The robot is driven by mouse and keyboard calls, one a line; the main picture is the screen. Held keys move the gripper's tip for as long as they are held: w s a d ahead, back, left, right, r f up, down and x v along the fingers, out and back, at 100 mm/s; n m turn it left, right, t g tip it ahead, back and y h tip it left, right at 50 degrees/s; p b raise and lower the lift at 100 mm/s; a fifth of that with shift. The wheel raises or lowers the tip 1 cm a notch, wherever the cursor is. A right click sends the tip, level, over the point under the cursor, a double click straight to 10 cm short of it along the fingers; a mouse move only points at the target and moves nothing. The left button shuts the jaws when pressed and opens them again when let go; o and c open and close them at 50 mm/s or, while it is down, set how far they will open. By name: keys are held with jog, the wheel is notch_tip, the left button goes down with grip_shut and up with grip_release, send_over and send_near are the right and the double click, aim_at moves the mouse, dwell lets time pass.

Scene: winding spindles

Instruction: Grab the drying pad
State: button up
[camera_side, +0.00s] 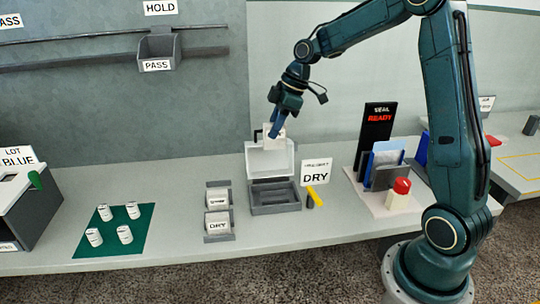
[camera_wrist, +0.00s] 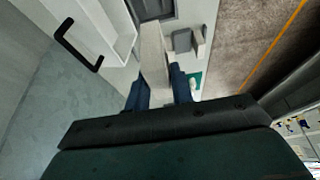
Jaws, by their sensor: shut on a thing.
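My gripper (camera_side: 276,125) is shut on a pale block-shaped pad (camera_side: 273,143), held in the air in front of the open lid of a case (camera_side: 283,162). In the wrist view the pad (camera_wrist: 153,52) stands between my two blue fingers (camera_wrist: 160,88). Any label on the held pad is too small to read. Two similar white pads stand in a grey rack left of the case: a front one marked DRY (camera_side: 217,224) and one behind it (camera_side: 217,199). The case's grey tray (camera_side: 275,197) is open below the gripper.
A DRY sign (camera_side: 316,172) and a yellow-handled tool (camera_side: 316,196) stand right of the case. A black READY panel (camera_side: 375,135) and a red-topped object (camera_side: 399,193) are at right. The bench front is clear.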

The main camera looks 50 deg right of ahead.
jog(key=shift+r, duration=0.45)
jog(key=shift+r, duration=0.15)
